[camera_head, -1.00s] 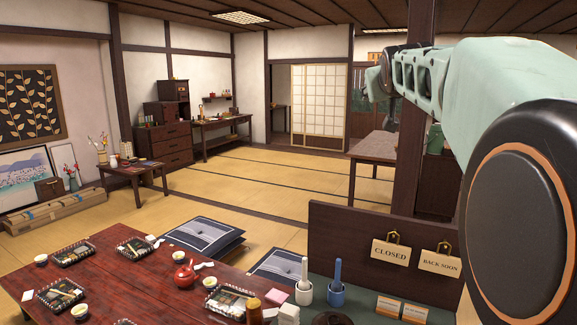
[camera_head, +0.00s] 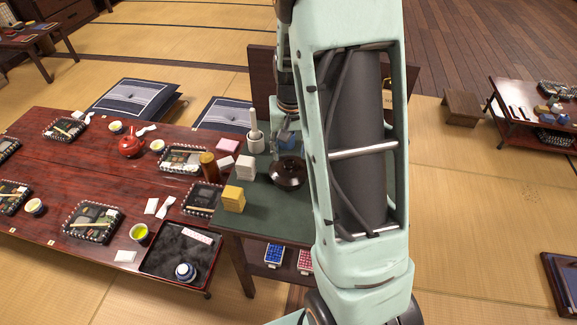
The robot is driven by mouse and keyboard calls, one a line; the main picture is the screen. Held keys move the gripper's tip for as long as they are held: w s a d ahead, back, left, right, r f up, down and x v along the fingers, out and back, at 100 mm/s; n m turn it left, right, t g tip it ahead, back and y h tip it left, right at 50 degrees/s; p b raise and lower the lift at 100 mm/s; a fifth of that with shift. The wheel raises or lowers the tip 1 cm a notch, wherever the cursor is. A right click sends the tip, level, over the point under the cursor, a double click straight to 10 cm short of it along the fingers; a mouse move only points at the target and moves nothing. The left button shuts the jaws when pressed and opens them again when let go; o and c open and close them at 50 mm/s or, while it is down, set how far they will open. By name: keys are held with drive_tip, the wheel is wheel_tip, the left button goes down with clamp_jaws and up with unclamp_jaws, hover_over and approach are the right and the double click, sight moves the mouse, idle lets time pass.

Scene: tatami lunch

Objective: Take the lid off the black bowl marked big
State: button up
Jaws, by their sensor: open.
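A dark, round, lidded bowl (camera_head: 288,173) stands on the green top of the small side table; its lid looks closed on it. It is brown-black and glossy, and I cannot read a "big" mark on it.
On the green-topped table (camera_head: 258,213) stand a white mortar with pestle (camera_head: 255,140), pale blocks (camera_head: 246,166) and a yellow block (camera_head: 233,198). A dark sign board (camera_head: 262,75) rises behind. The red dining table (camera_head: 65,165) with trays adjoins at left. My arm hides the table's right part.

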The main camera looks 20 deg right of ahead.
sight(289, 162)
drive_tip(key=shift+w+d+f, duration=0.1)
drive_tip(key=shift+w+f, duration=0.15)
drive_tip(key=shift+f, duration=0.7)
drive_tip(key=shift+w+d+f, duration=0.1)
drive_tip(key=shift+w+f, duration=0.2)
drive_tip(key=shift+f, duration=0.65)
drive_tip(key=shift+w+f, duration=0.25)
drive_tip(key=shift+f, duration=0.7)
drive_tip(key=c, duration=1.2)
drive_tip(key=shift+o, duration=0.2)
drive_tip(key=shift+r, duration=0.1)
